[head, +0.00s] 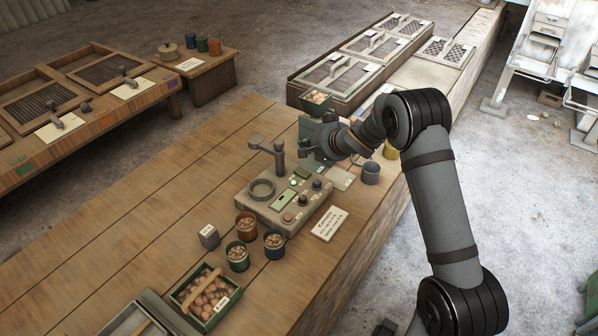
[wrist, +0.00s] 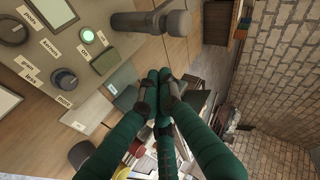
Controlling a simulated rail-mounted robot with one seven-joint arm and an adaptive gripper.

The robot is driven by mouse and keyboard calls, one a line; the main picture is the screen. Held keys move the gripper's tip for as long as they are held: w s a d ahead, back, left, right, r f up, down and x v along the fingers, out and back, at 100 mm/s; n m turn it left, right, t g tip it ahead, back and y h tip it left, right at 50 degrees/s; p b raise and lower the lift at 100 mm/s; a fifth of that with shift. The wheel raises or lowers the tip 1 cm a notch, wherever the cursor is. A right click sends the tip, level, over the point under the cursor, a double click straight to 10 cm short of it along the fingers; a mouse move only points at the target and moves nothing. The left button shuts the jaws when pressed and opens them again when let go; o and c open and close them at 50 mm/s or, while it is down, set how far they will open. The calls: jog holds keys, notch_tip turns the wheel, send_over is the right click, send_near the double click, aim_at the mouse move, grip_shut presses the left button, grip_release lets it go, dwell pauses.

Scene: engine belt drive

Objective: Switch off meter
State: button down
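The meter (head: 262,211) is a beige box on the wooden bench, with a dark ring, knobs, a green display and a lit pale-green button (head: 293,183). In the wrist view the box's panel (wrist: 62,62) fills the upper left, with the lit button (wrist: 88,37), dark knobs and small paper labels, some too small to read surely. My gripper (wrist: 160,78) has dark green fingers drawn together at the tips, with nothing visible between them. It is beside the box's far right end, apart from the knobs. In the head view my wrist hides part of it.
A grey post with a crossbar (head: 277,155) stands up at the box's back edge, close to my gripper. A grey mug (head: 370,172) and a yellow tin stand to the right. A paper sign (head: 329,224), several tins and a green crate (head: 206,299) lie nearer the front.

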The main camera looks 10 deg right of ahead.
aim_at(302, 171)
jog(key=f+b, duration=0.6)
jog(key=shift+w+a+f, duration=0.35)
jog(key=shift+f, duration=0.4)
jog(key=shift+f, duration=0.1)
dwell(0.7)
jog(key=shift+w+f+b, duration=0.1)
jog(key=shift+f+b, duration=0.2)
jog(key=shift+b, duration=0.05)
jog(key=shift+a+f, duration=0.1)
jog(key=shift+f, duration=0.25)
dwell(0.6)
jog(key=shift+r, duration=0.15)
jog(key=shift+r+p, duration=0.7)
